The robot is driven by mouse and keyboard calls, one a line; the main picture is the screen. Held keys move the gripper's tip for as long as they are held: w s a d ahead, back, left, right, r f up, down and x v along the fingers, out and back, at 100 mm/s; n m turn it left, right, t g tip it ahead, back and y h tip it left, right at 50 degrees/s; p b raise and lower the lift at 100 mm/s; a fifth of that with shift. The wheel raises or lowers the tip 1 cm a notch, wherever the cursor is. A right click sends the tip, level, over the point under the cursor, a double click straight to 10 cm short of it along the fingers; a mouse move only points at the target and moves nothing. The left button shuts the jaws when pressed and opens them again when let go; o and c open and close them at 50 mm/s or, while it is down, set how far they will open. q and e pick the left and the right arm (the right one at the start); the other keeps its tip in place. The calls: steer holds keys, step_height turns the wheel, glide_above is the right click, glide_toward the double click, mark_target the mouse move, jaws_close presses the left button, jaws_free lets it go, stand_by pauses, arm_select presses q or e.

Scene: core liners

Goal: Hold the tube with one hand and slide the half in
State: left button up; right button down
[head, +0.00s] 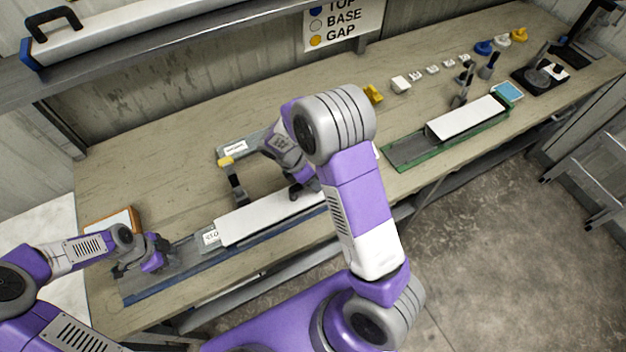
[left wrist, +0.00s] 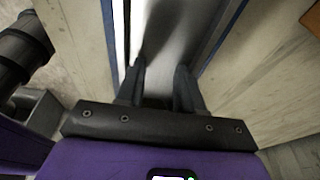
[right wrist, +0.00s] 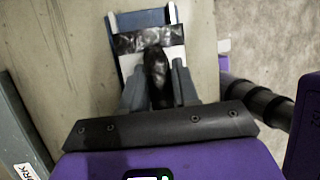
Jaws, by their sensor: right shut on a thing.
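The white half (head: 265,218) lies lengthwise along the blue-edged tray (head: 140,297), with a printed label at its left end. The grey channel (head: 180,256) shows bare left of it; I cannot tell how much of the tube lies under the white piece. My right gripper (head: 298,190) is at the half's far right part, partly behind my arm. In the right wrist view it is shut on a dark, upright piece (right wrist: 156,70) at a white end with a dark band. My left gripper (head: 150,262) is open above the tray's left end; in the left wrist view its fingers (left wrist: 160,85) stand apart over the grey channel.
A green tray (head: 405,152) with a white piece lies to the right. An orange-edged board (head: 112,222) is at the left. Small parts line the back.

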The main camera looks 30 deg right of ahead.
arm_select(q)
steer(key=shift+s+a+f, duration=0.15)
steer(key=shift+a+f, duration=0.05)
steer(key=shift+a, duration=0.35)
steer(key=shift+s+a+f, duration=0.15)
steer(key=shift+a, duration=0.35)
steer(key=shift+w+a+r, duration=0.1)
steer(key=shift+a+r, duration=0.15)
steer(key=shift+r, duration=0.25)
step_height(320, 180, up, 8)
steer(key=shift+w+d+r, duration=0.15)
steer(key=shift+d+x, duration=0.2)
steer(key=shift+x, duration=3.25)
steer(key=shift+r, duration=0.1)
steer(key=shift+f, duration=0.2)
